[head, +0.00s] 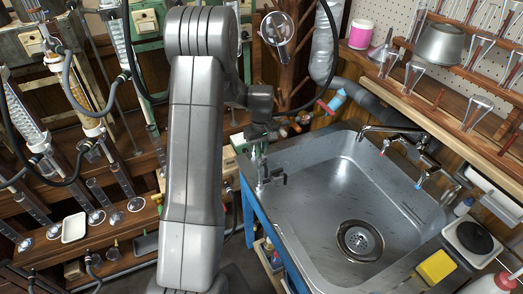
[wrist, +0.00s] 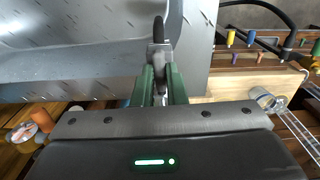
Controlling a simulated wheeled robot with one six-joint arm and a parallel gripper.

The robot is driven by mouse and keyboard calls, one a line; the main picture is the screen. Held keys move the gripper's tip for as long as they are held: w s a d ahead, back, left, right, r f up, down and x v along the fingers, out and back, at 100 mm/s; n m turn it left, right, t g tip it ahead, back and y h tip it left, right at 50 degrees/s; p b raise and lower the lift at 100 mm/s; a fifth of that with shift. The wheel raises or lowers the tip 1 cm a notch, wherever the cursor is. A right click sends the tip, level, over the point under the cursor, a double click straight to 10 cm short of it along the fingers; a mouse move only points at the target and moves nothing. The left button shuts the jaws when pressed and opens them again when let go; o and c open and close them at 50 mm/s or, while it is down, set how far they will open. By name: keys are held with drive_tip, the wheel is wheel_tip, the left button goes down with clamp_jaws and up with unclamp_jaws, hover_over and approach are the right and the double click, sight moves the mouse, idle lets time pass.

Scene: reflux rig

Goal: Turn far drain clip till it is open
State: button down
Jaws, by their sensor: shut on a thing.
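A small grey metal clip (wrist: 159,52) with a dark upright lever shows at the sink's edge in the wrist view. My gripper (wrist: 162,80) has its two green fingers closed around the near part of it. In the head view a dark metal fitting (head: 272,179) stands on the left rim of the sink, below the end of my arm. The fingertips are too small there to make out. Whether the clip is open or closed cannot be told.
The steel sink (head: 330,200) has a round drain (head: 359,240) and taps (head: 400,135) behind it. A yellow sponge (head: 436,266) lies at its front right. Glass tubes and wooden racks fill the left. In the wrist view, a wooden block with coloured pegs (wrist: 262,58) stands at the right.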

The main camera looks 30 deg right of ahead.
drive_tip(key=c, duration=1.5)
unclamp_jaws()
drive_tip(key=shift+o, duration=0.2)
wheel_tip(320, 180, up, 14)
drive_tip(key=shift+f, duration=0.1)
wheel_tip(320, 180, down, 14)
drive_tip(key=shift+r, duration=0.1)
drive_tip(key=shift+m, duration=0.6)
drive_tip(key=shift+n, duration=0.3)
